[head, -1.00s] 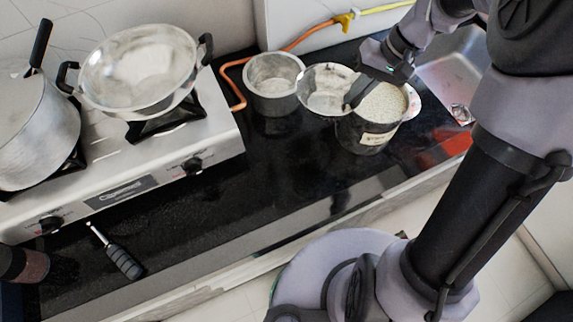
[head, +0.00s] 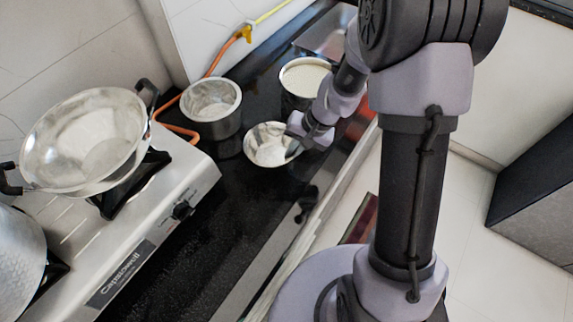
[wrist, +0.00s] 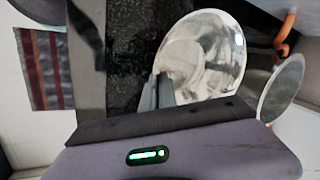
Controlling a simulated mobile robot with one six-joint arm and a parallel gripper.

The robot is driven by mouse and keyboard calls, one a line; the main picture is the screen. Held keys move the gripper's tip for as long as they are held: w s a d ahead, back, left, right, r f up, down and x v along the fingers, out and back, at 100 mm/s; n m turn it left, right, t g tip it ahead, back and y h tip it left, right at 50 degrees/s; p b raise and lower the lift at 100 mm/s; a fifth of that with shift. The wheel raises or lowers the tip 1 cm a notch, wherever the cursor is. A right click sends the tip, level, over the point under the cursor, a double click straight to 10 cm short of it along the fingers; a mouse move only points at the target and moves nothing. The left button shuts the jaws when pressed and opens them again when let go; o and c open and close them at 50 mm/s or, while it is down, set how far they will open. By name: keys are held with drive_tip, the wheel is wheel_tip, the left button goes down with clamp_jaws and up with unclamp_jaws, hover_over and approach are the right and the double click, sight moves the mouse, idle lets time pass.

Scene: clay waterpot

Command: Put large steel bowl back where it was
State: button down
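The large steel bowl (head: 266,146) is shiny, round and shallow. In the head view it is over the black counter, in front of the steel pot. My gripper (head: 295,150) is at its right rim, its fingers partly hidden by the wrist. In the wrist view the bowl (wrist: 212,50) is right beyond the fingers (wrist: 161,90), which are close together on its near rim. The bowl looks gripped and slightly tilted. I cannot tell whether its base touches the counter.
A steel pot (head: 211,106) stands behind the bowl, and a grain-filled container (head: 303,78) stands behind my wrist. The gas stove (head: 150,235) with a large two-handled pan (head: 84,140) is at left. An orange hose (head: 178,131) runs behind. The black counter (head: 205,235) in front is clear.

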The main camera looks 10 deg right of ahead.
sight(287, 167)
wheel_tip(287, 167, down, 5)
drive_tip(key=shift+r+b, duration=0.1)
drive_tip(key=shift+b, duration=0.55)
drive_tip(key=shift+f, duration=0.25)
drive_tip(key=c, duration=1.7)
unclamp_jaws()
